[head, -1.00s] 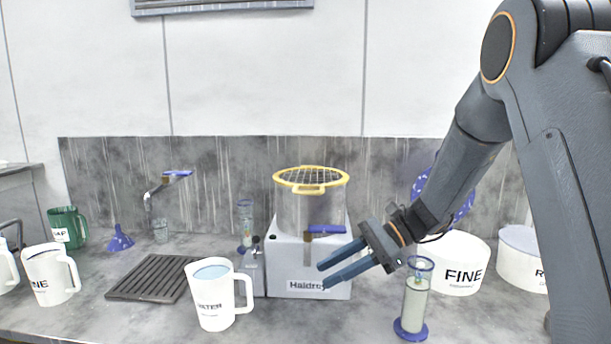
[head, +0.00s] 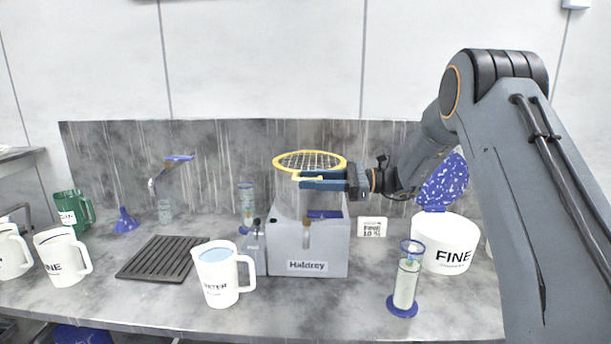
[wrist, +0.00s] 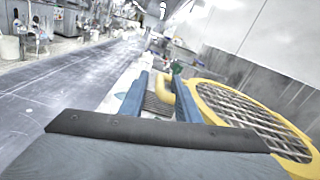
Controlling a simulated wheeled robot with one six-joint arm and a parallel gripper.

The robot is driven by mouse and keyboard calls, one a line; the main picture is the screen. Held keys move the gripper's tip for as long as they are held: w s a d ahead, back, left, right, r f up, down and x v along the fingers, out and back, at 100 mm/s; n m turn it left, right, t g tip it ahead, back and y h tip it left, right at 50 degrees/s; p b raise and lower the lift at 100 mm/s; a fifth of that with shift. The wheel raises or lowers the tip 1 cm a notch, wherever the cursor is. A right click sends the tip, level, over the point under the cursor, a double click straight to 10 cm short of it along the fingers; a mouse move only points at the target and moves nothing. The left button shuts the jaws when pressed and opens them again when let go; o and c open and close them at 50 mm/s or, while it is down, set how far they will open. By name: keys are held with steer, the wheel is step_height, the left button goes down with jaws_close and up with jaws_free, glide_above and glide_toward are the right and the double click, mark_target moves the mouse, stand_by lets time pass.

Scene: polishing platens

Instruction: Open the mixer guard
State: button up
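The mixer (head: 308,262) is a light grey block labelled "Haldrey" with a clear bowl on top, standing on the counter. Its guard (head: 312,159) is a yellow ring with a wire grid and lies level over the bowl, closed. The guard also fills the right of the wrist view (wrist: 245,112). My gripper (head: 303,180) is at the guard's front edge, reaching in from the right. In the wrist view its two blue fingers (wrist: 166,88) stand apart with the yellow handle (wrist: 163,88) between them. A gap shows left of the handle.
A water jug (head: 218,280) stands front left of the mixer, and a small grey device (head: 252,250) stands against its left side. A blue-based cylinder (head: 405,285) and a "FINE" tub (head: 445,240) stand to the right. A drain rack (head: 157,257) lies left.

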steer(key=shift+a, duration=0.9)
jaws_close()
steer(key=shift+w+r, duration=0.1)
